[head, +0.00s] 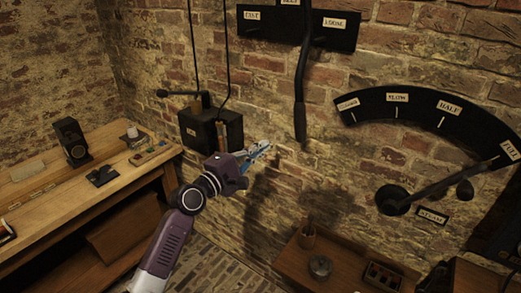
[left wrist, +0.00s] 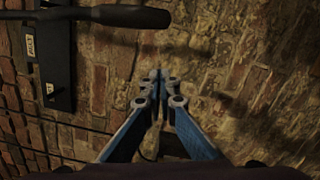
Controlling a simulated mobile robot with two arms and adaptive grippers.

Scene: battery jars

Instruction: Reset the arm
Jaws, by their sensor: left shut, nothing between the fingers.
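My left gripper (head: 262,151) is in the middle of the head view, at the end of my purple arm, raised in front of the brick wall. Its blue fingers are shut and hold nothing. In the left wrist view the fingertips (left wrist: 158,78) are together, with bare brick beyond them. The hanging black lever (head: 300,100) is up and to the right of the gripper, apart from it. A black box (head: 200,130) hung on cables is just left of the gripper. My right gripper does not show.
A wooden workbench (head: 130,194) with small items stands at left. A small wooden table (head: 345,268) with a round jar (head: 320,267) is at lower right. A curved dial plate (head: 421,107) with a lever (head: 430,192) is on the right wall. Open air surrounds the gripper.

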